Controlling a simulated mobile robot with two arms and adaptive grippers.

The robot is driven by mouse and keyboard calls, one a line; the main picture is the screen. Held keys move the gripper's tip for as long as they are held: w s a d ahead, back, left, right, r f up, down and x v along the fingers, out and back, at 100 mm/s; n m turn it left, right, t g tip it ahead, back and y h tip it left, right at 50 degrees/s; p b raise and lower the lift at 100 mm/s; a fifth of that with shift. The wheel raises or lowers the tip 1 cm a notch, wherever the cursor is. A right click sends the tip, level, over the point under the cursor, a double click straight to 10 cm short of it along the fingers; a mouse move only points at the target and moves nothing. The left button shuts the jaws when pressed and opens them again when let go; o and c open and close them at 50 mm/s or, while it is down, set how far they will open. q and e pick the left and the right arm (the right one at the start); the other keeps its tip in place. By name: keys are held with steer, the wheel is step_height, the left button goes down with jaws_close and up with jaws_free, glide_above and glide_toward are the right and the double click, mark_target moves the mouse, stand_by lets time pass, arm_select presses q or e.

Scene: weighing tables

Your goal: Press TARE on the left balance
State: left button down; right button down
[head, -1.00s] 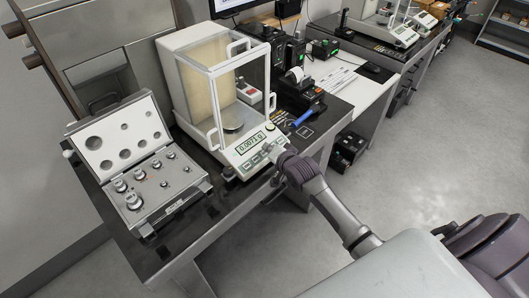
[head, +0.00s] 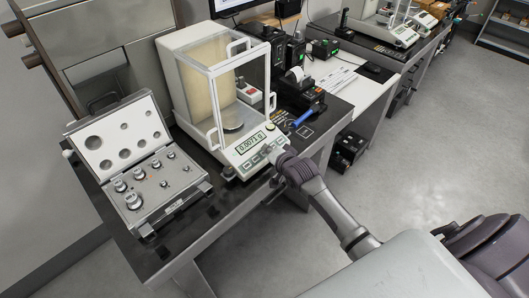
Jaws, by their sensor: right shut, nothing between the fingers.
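The left balance (head: 187,88) stands on the near table, a white body with a glass draft shield and a round pan (head: 232,122) inside. Its display (head: 251,143) appears to read 0.0071 g. A row of keys (head: 256,158) lies below the display; their labels are too small to read. My right gripper (head: 270,152) is shut and empty, its tip at the right end of the key row. I cannot tell whether it touches a key, and it hides that end of the panel. My left gripper is not in view.
An open weight case (head: 188,200) with several metal weights sits left of the balance. A small printer (head: 298,88), a blue-handled tool (head: 304,117) and dark boxes stand to the right. Another balance (head: 392,32) is on the far table. The floor at right is clear.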

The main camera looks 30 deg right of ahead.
steer(key=shift+w+f, duration=0.1)
steer(key=shift+f, duration=0.25)
stand_by(0.6)
stand_by(0.3)
steer(key=shift+s+r+p, duration=0.3)
steer(key=shift+r+p, duration=0.4)
steer(key=shift+p, duration=0.1)
steer(key=shift+r, duration=0.1)
steer(key=r+p, duration=0.1)
steer(key=p, duration=0.1)
steer(key=s+r+p, duration=0.1)
steer(key=r+p, duration=0.2)
steer(key=shift+s+d+r+p, duration=0.25)
steer(key=shift+s+d+p, duration=0.05)
steer(key=shift+s+p, duration=0.1)
steer(key=shift+w, duration=0.1)
